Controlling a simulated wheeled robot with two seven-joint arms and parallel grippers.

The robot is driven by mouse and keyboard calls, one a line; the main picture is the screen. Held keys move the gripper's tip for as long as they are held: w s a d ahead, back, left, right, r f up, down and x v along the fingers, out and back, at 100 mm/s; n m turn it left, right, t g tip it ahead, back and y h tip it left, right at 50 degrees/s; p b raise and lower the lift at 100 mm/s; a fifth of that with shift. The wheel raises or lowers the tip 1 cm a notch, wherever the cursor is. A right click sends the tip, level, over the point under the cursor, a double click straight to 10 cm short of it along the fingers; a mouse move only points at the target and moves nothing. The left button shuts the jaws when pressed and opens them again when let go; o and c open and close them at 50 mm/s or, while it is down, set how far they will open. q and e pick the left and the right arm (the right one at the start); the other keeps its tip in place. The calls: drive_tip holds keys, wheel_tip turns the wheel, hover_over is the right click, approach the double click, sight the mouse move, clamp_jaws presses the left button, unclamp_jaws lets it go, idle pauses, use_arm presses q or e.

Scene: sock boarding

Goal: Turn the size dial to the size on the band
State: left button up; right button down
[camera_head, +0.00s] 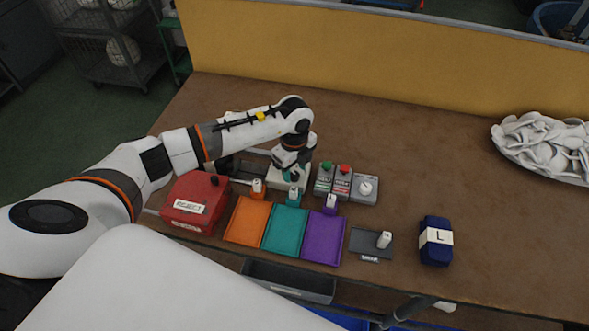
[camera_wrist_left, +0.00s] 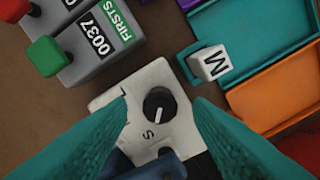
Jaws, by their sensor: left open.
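The size dial is a white box (camera_wrist_left: 181,82) with a round black knob (camera_wrist_left: 160,103), seen in the left wrist view. The knob's white mark points down and slightly left, towards a printed S; another letter at the left is partly hidden. The box also shows under my left arm in the head view (camera_head: 289,180). My left gripper (camera_wrist_left: 160,106) has its teal fingers apart, one on each side of the knob, with a gap. It points down at the dial in the head view (camera_head: 293,174). The band is white with an L (camera_head: 438,237), around a dark blue bundle. My right gripper is out of view.
Counter boxes with a green button (camera_head: 326,167) and a red button (camera_head: 345,168) stand right of the dial. Orange (camera_head: 247,222), teal (camera_head: 285,230) and purple (camera_head: 323,238) trays lie in front. A red reject box (camera_head: 193,205) is at left. The right tabletop is mostly clear.

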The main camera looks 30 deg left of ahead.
sight(294, 173)
use_arm(q)
wheel_tip(294, 173, up, 11)
drive_tip(key=b, duration=0.2)
idle(0.6)
